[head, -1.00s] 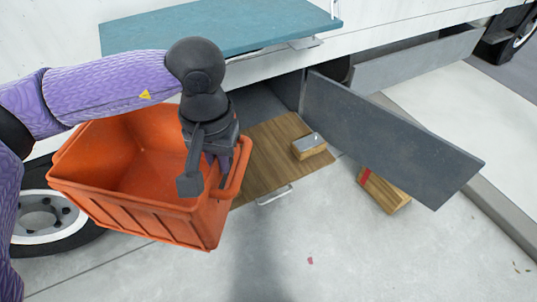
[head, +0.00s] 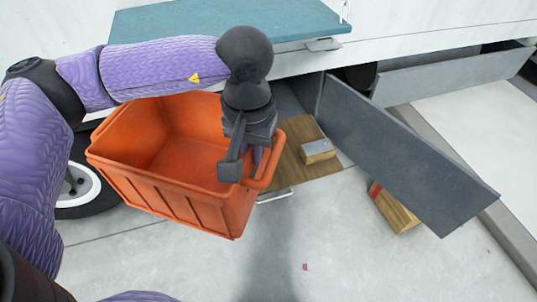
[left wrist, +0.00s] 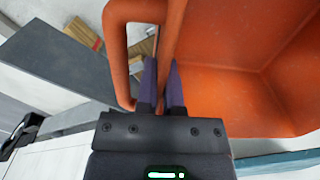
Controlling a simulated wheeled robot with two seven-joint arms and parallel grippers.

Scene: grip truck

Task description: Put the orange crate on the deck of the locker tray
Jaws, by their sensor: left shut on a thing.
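The orange crate (head: 165,186) hangs from my left gripper (head: 257,165) in the head view. It looks empty and is tilted a little. The gripper is shut on the crate's right rim beside its loop handle; the left wrist view shows the two fingers (left wrist: 162,85) around the wall of the crate (left wrist: 235,75). The locker tray (head: 292,170) is a wooden deck with a metal pull handle, slid out of the truck's side. The crate and my gripper cover its left part. My right gripper is not in view.
A wooden block with a grey top (head: 318,151) sits on the deck's right part. A grey locker door (head: 400,150) stands open right of the tray. Another wooden block with a red band (head: 394,208) lies on the pavement. A teal shelf (head: 225,20) juts out above.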

